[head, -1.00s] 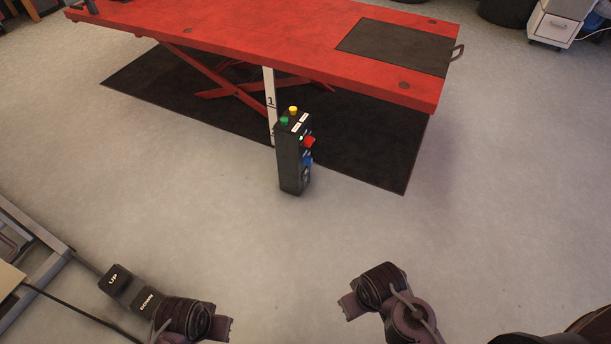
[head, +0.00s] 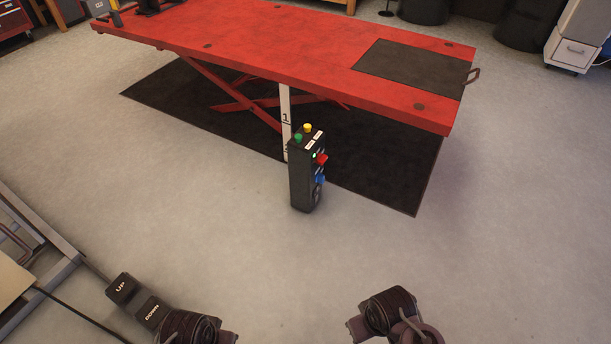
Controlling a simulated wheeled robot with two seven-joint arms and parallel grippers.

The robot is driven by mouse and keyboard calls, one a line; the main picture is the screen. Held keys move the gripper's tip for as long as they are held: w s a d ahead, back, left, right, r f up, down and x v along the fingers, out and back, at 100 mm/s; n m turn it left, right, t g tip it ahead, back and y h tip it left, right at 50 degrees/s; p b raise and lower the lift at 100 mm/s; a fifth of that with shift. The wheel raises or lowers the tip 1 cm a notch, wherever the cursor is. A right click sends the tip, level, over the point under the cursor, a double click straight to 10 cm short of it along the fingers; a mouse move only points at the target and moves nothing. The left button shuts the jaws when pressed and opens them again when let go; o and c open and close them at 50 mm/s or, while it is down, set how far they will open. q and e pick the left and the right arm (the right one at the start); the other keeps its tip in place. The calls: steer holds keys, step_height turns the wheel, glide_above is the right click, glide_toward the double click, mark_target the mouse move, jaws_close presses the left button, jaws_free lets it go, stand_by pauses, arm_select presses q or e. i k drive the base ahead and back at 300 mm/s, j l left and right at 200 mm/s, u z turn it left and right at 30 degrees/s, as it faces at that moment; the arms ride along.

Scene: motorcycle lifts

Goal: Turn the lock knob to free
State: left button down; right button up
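A dark control box (head: 304,185) stands upright on the floor in front of the red lift. Its top has a green button (head: 298,137) and a yellow button (head: 308,128). A red knob (head: 321,159) and a blue knob (head: 320,179) stick out from its right-hand face. I cannot tell which of them is the lock knob, or how it is turned. My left gripper (head: 228,338) is at the bottom edge, partly cut off, well short of the box. My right gripper (head: 354,326) is at the bottom, right of centre, also apart from the box. Their finger openings are not clear.
The red lift table (head: 290,45) stands raised over a black mat (head: 390,190). A white numbered post (head: 285,115) is just behind the box. UP (head: 122,288) and DOWN (head: 152,310) pedals lie at lower left near a grey frame (head: 55,255). The floor before the box is clear.

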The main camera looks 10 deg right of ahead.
mark_target(320, 178)
steer(key=i+l+u, duration=0.35)
steer(key=i+l, duration=0.5)
